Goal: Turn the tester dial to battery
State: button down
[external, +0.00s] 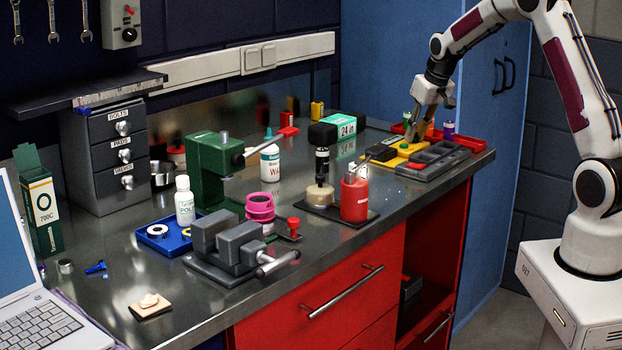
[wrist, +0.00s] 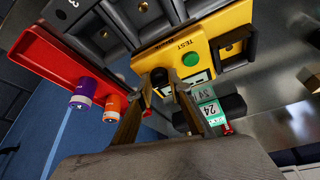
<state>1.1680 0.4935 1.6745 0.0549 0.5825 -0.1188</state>
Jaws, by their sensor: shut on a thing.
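The yellow tester (external: 383,153) lies toward the far right end of the bench, under my gripper (external: 417,133) in the external view. The wrist view shows the tester's yellow face (wrist: 221,20), with a "TEST" label, a green button and a small display. A dark round dial (wrist: 159,75) is between the fingertips of my gripper (wrist: 164,85), which is shut on it. The fingers partly cover the dial, so its pointer and current setting cannot be read.
A grey compartment tray (external: 432,160) adjoins the tester. A red tray (wrist: 48,56) holds a purple battery (wrist: 84,93) and an orange one (wrist: 112,103). A red bottle (external: 355,197) stands nearer the front.

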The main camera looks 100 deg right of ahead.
jog(key=shift+w+m+g+h, duration=0.15)
jog(key=shift+m+g, duration=0.3)
jog(key=shift+m, duration=0.75)
jog(key=shift+w+m+g+h, duration=0.15)
jog(key=shift+m+g, duration=0.3)
jog(key=shift+m, duration=0.75)
jog(key=shift+m+g, duration=0.3)
jog(key=shift+m, duration=0.3)
jog(key=c, duration=1.9)
grip_release()
jog(key=shift+s+a, duration=0.1)
jog(key=shift+r, duration=0.2)
jog(key=shift+v, duration=5.85)
